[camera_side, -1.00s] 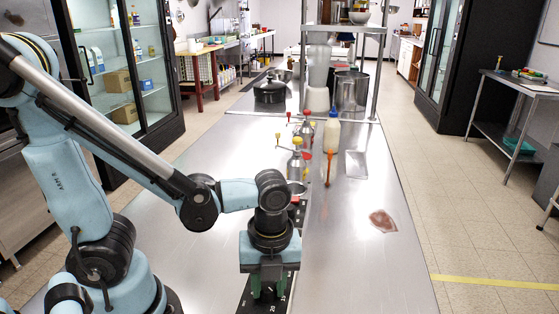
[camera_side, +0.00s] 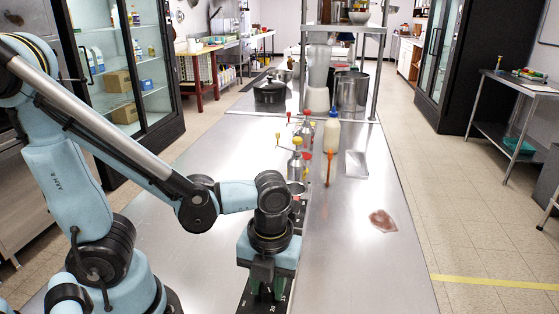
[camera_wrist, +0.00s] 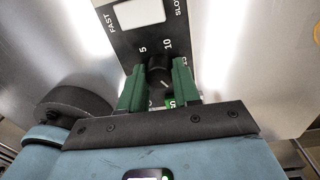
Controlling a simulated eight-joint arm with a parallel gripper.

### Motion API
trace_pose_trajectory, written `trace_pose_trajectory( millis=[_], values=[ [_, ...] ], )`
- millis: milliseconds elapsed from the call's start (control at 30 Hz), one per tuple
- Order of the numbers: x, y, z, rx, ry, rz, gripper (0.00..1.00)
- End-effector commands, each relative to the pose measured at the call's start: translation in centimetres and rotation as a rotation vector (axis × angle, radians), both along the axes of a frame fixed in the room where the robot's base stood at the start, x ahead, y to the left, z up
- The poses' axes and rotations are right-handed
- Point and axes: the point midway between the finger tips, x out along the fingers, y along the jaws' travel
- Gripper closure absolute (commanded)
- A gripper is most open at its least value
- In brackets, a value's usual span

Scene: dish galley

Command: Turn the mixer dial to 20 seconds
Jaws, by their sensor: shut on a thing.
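The mixer dial (camera_wrist: 160,64) is a black knob in the wrist view, standing on a black panel (camera_wrist: 128,42) with white numbers. The numbers 5 and 10 read clearly above the dial. Another number at the right is partly hidden by a finger. A pale mark shows on the knob, but which number it points at I cannot tell. My gripper (camera_wrist: 159,80) has a green finger on each side of the dial and is shut on it. In the side view my gripper (camera_side: 266,290) is low over the black panel strip (camera_side: 283,300); the dial is hidden there.
The words FAST and SLOW flank a white patch (camera_wrist: 138,13) on the panel. Farther back are metal canisters with cranks (camera_side: 297,165), a cream bottle (camera_side: 332,133), a small metal tray (camera_side: 356,164) and a reddish packet (camera_side: 382,221). The steel counter (camera_side: 350,260) is clear at right.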

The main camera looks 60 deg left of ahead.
Motion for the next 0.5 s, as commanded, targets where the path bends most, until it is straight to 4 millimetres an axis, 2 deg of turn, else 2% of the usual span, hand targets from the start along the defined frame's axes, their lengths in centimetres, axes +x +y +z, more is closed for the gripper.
trace_pose_trajectory(
  millis=[133,167,300,500],
  values=[
    [0.0,0.07,-0.01,0.003,0.0,0.002,0.99],
    [0.01,0.06,-0.01,0.003,0.0,0.002,0.64],
    [0.0,0.04,-0.01,0.001,0.0,0.002,0.43],
    [0.01,0.02,0.0,0.001,0.0,0.002,0.43]
  ],
)
